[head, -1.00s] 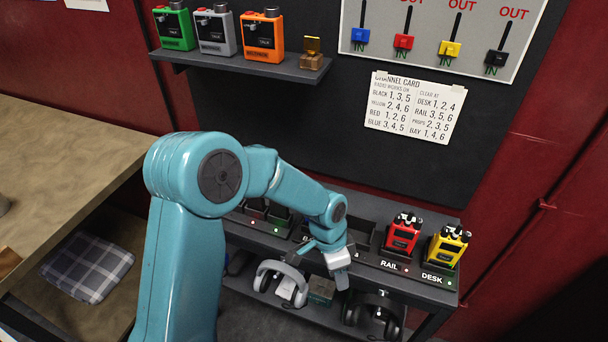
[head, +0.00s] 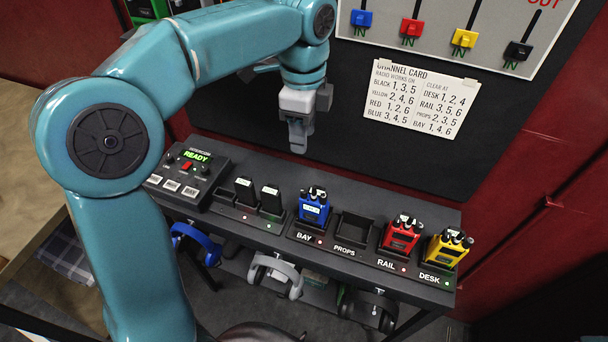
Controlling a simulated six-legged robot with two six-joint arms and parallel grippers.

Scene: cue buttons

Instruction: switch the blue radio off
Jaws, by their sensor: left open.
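The blue radio (head: 314,207) stands upright in the dock marked BAY on the dark shelf. It has black knobs on top and a small pale display on its front. My left gripper (head: 298,146) is open and points down, above and slightly left of the blue radio, apart from it. Its jaws are seen nearly edge-on. My right gripper is not in view.
An empty dock marked PROPS (head: 354,229) is right of the blue radio. The red radio (head: 401,235) and yellow radio (head: 447,249) stand in RAIL and DESK. A console (head: 187,175) reading READY is at left. A channel card (head: 420,100) hangs behind.

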